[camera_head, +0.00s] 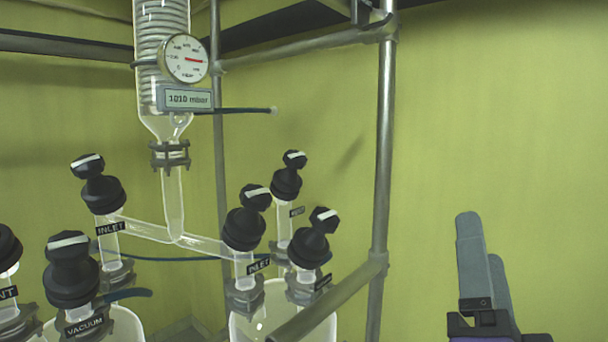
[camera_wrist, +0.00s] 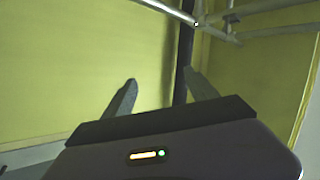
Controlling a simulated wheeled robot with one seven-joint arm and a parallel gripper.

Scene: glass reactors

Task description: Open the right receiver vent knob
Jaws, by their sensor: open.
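The right receiver's vent knob (camera_head: 293,160) is a black knob with a white bar, at the back of the right receiver (camera_head: 258,308). The small label under it seems to read VENT but is blurred. The right receiver also bears a black INLET knob (camera_head: 256,197) at its left and another black knob (camera_head: 323,220) at its front right, whose label I cannot read. My gripper (camera_head: 483,238) is open and empty, well to the right of the knobs, beyond the metal post. The wrist view shows its two fingers (camera_wrist: 160,78) apart with no knob between them.
A vertical metal post (camera_head: 383,150) and a slanted rail (camera_head: 325,300) stand between my gripper and the receiver. A glass column with a gauge (camera_head: 184,58) rises at the back. The left receiver's VACUUM knob (camera_head: 68,250) is at lower left. The right side is clear before the yellow wall.

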